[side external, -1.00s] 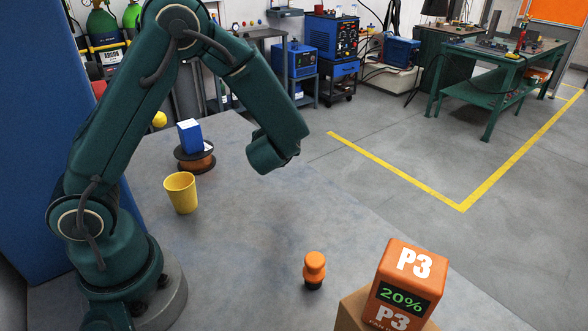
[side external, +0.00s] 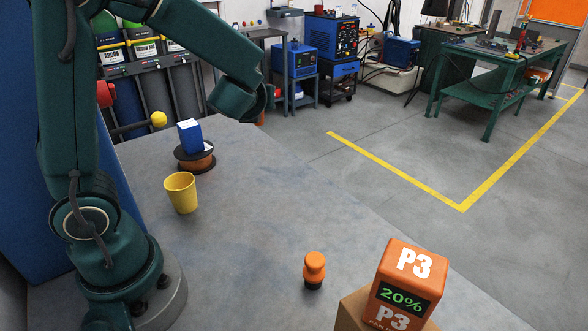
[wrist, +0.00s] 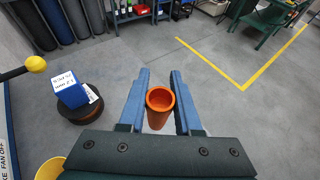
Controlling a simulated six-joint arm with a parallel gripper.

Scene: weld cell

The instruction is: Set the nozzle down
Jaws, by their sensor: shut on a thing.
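The nozzle (wrist: 158,120) is an orange, hollow, tube-like piece with its open end facing the wrist camera. My gripper (wrist: 160,74) is shut on it, with one blue finger on each side. In the side external view my fingers are hidden behind the end of my arm, above the far edge of the table. A small orange patch (side external: 261,118) shows beside my wrist there; it is too small to tell for sure whether it is the nozzle.
A blue box (side external: 189,134) sits on a spool (side external: 195,160) near the table's back edge. A yellow cup (side external: 181,193) stands nearby. An orange-topped object (side external: 314,268) and an orange P3 box (side external: 407,280) on cardboard stand in front. The table's (side external: 255,210) middle is clear.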

